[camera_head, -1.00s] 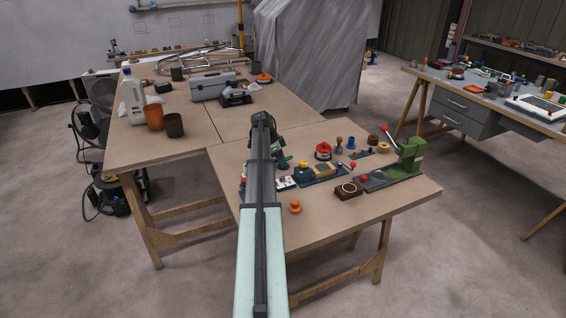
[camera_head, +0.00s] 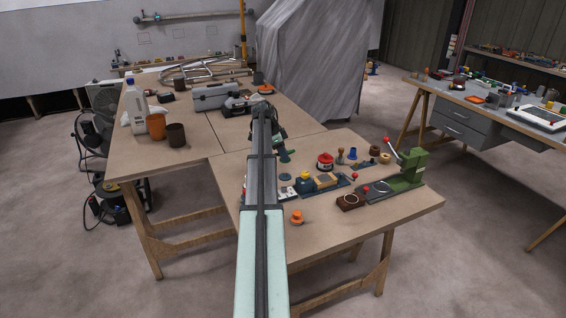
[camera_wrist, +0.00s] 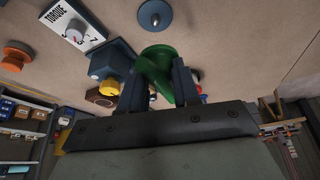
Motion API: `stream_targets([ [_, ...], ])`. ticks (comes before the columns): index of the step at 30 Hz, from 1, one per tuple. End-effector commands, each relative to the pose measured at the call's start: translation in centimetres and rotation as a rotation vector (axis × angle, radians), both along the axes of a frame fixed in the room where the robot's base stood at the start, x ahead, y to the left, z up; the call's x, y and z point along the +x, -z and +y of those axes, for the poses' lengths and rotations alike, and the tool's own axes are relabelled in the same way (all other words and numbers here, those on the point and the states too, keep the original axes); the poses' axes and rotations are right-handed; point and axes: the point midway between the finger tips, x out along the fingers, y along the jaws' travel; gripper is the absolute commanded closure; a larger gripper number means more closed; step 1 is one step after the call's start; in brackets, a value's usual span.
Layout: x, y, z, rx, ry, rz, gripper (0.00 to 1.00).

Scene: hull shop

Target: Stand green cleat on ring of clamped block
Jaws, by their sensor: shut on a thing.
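My gripper (camera_wrist: 157,90) is shut on the green cleat (camera_wrist: 153,64), which sits between its two dark fingers, clear of the table. In the head view the cleat (camera_head: 286,155) shows as a small green shape just right of my arm's far end; my arm hides most of the gripper there. A ring on this block is too small to make out.
An orange knob (camera_head: 297,217) stands near the front edge. A blue-grey disc (camera_wrist: 155,14) and a torque gauge (camera_wrist: 75,30) show in the wrist view.

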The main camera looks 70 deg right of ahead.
Motion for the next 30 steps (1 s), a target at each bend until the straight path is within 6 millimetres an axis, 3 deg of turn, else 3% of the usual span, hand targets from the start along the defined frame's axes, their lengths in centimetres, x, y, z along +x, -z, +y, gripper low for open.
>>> stream_targets([
  [4,-0.9,-1.2,-0.3,0.0,0.011,0.0,1.0],
  [8,-3.6,-1.6,-1.2,-0.002,0.045,0.0,1.0],
  [15,-12.0,-1.8,-1.8,-0.005,0.14,-0.003,1.0],
  [21,-16.7,-1.9,-0.9,-0.016,0.171,-0.012,1.0],
  [25,-17.3,-1.8,0.0,-0.02,0.104,-0.014,1.0],
  [30,-17.0,-1.8,-0.5,-0.016,0.013,-0.008,1.0],
])
